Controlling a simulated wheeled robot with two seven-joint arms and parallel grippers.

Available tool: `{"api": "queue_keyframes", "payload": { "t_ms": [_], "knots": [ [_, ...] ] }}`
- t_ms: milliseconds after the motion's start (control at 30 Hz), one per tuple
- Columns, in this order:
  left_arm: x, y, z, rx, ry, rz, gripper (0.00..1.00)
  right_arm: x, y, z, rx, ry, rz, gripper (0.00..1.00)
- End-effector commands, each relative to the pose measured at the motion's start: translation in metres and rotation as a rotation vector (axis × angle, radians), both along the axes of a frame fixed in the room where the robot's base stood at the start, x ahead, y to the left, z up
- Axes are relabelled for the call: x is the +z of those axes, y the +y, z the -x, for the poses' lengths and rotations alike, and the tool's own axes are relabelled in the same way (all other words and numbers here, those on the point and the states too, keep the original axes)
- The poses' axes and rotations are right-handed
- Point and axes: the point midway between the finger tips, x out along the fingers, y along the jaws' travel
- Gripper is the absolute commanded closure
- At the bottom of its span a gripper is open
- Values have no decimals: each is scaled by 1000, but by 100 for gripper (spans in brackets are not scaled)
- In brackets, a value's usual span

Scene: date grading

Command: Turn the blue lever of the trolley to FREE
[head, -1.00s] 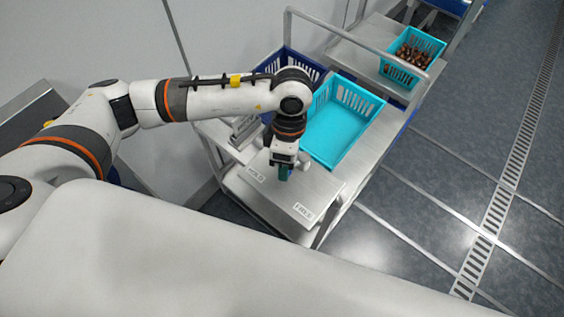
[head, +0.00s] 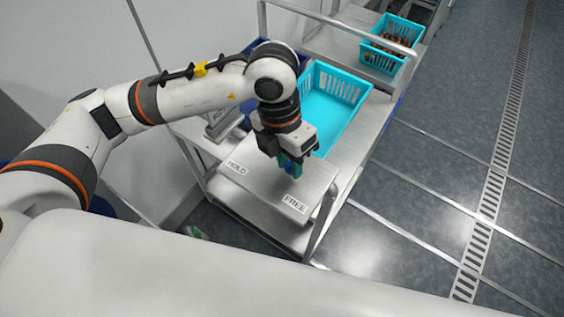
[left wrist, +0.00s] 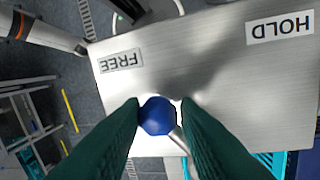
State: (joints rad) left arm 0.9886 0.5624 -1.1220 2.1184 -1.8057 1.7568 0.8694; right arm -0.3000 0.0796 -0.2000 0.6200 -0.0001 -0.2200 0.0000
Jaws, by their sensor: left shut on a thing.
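The blue lever's round knob (left wrist: 157,116) sits between the green fingertips of my left gripper (left wrist: 160,118) in the left wrist view, with part of its metal rod visible beside it. In the head view my left gripper (head: 291,168) is over the trolley's metal plate (head: 262,187), and its fingers mostly hide the lever. The FREE label (head: 295,204) is at the plate's right front and the HOLD label (head: 236,168) at its left. The gripper is shut on the knob, between the labels. My right gripper is not in view.
An empty turquoise crate (head: 342,88) stands on the trolley behind my gripper, with a dark blue crate (head: 262,48) to its left. Another turquoise crate (head: 378,64) holding dates is farther back. The floor to the right is clear.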

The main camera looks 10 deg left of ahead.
Motion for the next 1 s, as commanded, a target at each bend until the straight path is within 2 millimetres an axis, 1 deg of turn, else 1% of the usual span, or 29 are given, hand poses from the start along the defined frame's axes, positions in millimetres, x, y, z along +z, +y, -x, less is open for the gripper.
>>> {"api": "queue_keyframes", "payload": {
  "t_ms": [33, 100, 400, 933, 967, 1000],
  "knots": [
    [0, -2, -5, 35, -14, 4, 94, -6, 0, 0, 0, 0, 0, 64],
    [0, -3, -5, 75, -16, 5, 94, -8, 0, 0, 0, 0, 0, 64],
    [4, -7, -9, 179, -20, 4, 95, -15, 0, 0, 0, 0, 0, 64],
    [6, -8, -10, 197, -22, 7, 94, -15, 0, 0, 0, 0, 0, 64],
    [6, -8, -10, 198, -21, 6, 67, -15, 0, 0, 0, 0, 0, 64],
    [5, -8, -10, 198, -21, 6, 60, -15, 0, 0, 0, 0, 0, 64]
  ]
}}
